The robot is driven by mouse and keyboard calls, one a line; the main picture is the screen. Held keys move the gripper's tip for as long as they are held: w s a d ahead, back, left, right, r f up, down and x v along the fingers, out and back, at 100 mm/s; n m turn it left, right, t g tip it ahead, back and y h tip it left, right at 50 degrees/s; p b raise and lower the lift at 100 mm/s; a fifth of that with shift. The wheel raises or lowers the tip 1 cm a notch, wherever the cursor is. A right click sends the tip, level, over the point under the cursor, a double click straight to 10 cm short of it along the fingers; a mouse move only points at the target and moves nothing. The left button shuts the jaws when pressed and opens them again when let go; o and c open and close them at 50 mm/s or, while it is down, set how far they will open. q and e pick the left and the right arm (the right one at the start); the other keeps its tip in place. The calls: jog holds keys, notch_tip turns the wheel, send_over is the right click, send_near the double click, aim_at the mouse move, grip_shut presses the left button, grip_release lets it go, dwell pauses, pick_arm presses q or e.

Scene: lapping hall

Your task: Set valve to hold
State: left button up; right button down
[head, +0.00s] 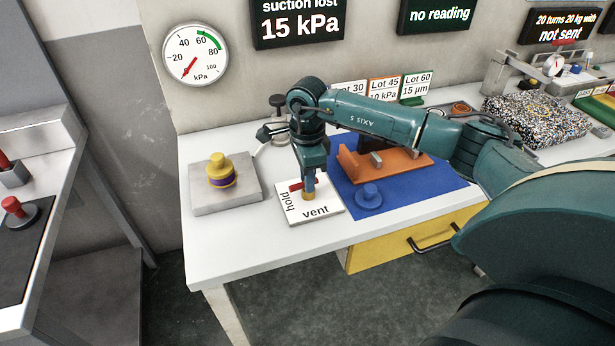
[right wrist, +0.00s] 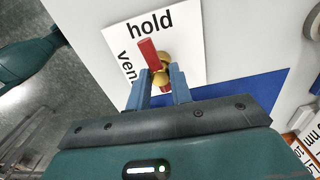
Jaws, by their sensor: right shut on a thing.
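The valve has a red lever (right wrist: 148,52) on a brass body (right wrist: 161,66), mounted on a white plate (head: 326,207) marked "hold" and "vent". In the right wrist view the lever's free end points up, roughly toward "hold" and clear of "vent". In the head view the lever (head: 295,186) points left toward the "hold" side. My right gripper (head: 308,184) points down over the plate and is shut on the lever by the brass body; its fingers (right wrist: 159,80) hide part of the valve. My left gripper is not in view.
A yellow knobbed weight (head: 219,171) stands on a grey block at left. A blue mat (head: 427,180) holds an orange fixture (head: 399,168) and a blue knobbed piece (head: 369,195). The gauge (head: 195,54) needle is low; a sign (head: 297,20) reads "suction lost 15 kPa".

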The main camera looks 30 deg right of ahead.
jog(key=shift+d+r+m, duration=0.1)
jog(key=shift+m, duration=0.4)
jog(key=c, duration=1.3)
grip_release()
jog(key=shift+o, duration=0.2)
notch_tip(320, 180, up, 13)
jog(key=shift+b, duration=0.4)
jog(key=shift+w, duration=0.1)
